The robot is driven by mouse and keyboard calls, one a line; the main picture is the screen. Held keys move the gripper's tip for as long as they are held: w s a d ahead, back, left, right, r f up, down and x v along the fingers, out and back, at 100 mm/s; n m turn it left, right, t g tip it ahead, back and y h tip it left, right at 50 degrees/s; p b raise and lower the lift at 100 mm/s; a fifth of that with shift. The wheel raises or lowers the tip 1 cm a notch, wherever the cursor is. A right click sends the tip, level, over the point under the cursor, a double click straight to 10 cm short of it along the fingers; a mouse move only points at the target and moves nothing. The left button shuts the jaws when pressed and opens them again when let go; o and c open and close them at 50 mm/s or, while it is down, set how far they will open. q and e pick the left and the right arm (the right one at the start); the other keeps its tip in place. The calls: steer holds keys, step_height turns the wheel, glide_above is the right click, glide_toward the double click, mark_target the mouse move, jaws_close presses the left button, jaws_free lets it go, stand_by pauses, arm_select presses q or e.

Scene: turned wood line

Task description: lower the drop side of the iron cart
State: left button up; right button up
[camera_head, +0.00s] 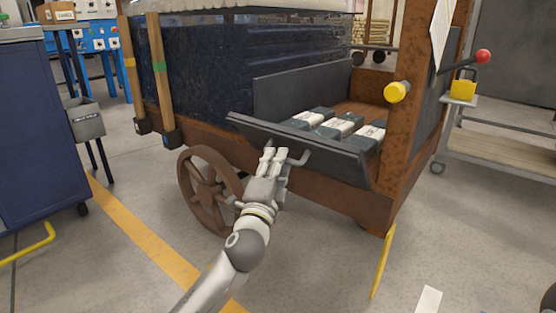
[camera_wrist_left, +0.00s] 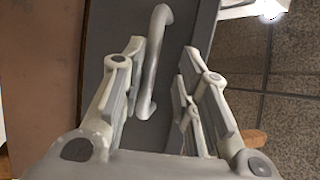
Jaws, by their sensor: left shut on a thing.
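The iron cart (camera_head: 330,190) has a rusty brown frame and a spoked wheel. Its drop side (camera_head: 345,158) is a dark grey panel, tilted outward at the front of an open bay. A grey bar handle (camera_head: 298,159) stands on the panel's outer face; it also shows in the left wrist view (camera_wrist_left: 152,62). My left gripper (camera_head: 272,158) is at the panel, shut on the handle, with its fingers (camera_wrist_left: 160,85) on either side of the bar in the left wrist view. My right gripper is not in view.
Several dark blocks with white labels (camera_head: 340,127) lie in the bay behind the panel. Two long wooden handles (camera_head: 160,70) lean at the cart's left. A blue cabinet (camera_head: 40,130) stands left; a shelf trolley (camera_head: 500,150) stands right. The floor before the cart is mostly clear.

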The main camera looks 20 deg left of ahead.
arm_select(q)
steer(key=s+d+f+b, duration=0.1)
steer(key=s+f+b, duration=0.2)
steer(key=s+f, duration=0.3)
steer(key=shift+d+v, duration=0.25)
steer(key=shift+v, duration=0.8)
steer(key=shift+r, duration=0.15)
